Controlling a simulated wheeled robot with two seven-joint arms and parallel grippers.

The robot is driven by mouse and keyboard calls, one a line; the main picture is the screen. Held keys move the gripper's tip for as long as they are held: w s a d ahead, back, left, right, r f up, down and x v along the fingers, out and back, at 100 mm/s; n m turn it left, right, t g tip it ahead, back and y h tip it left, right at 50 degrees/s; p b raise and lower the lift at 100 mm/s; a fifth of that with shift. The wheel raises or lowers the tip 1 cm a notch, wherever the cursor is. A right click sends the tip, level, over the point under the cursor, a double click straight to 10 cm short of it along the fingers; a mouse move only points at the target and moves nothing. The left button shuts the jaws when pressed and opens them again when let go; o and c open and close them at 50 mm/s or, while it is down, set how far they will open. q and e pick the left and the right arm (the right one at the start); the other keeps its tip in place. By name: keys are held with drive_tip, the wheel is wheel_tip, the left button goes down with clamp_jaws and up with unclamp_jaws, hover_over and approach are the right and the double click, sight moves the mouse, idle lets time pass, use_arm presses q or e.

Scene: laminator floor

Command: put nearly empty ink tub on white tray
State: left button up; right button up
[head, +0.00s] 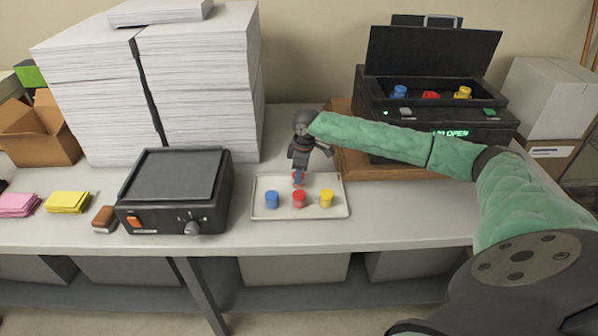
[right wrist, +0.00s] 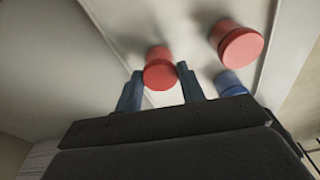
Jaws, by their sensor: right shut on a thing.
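My right gripper (head: 298,180) points down over the back part of the white tray (head: 262,214). It is shut on a red ink tub, which shows between the fingers in the right wrist view (right wrist: 160,72); in the head view the gripper mostly hides it. I cannot tell whether the held tub touches the tray. On the tray, in a row in front of the gripper, stand a blue tub (head: 272,200), another red tub (head: 299,200) and a yellow tub (head: 326,198). My left gripper is not in view.
A black machine (head: 440,125) with its lid up holds blue, red and yellow tubs, right of the tray. A black flat-topped device (head: 178,188) stands left of the tray. Tall paper stacks (head: 200,85) stand behind it. Sticky-note pads (head: 68,202) lie at far left.

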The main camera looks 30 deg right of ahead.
drive_tip(key=o, duration=1)
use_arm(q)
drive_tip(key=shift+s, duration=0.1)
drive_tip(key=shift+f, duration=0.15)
use_arm(e)
drive_tip(key=shift+r, duration=0.1)
drive_tip(key=shift+r+b, duration=0.2)
drive_tip(key=shift+b, duration=0.1)
wheel_tip(320, 180, up, 2)
drive_tip(key=shift+d+b, duration=0.1)
drive_tip(key=shift+b, duration=0.4)
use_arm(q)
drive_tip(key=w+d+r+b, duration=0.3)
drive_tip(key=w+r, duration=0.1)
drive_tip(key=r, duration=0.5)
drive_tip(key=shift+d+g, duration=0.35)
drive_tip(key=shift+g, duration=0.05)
use_arm(e)
drive_tip(key=shift+s+d+r, duration=0.15)
drive_tip(key=shift+r, duration=1.45)
drive_tip(key=shift+s+d+r, duration=0.15)
drive_tip(key=shift+r, duration=1.4)
drive_tip(key=shift+s+d+r, duration=0.15)
drive_tip(key=shift+r, duration=1.45)
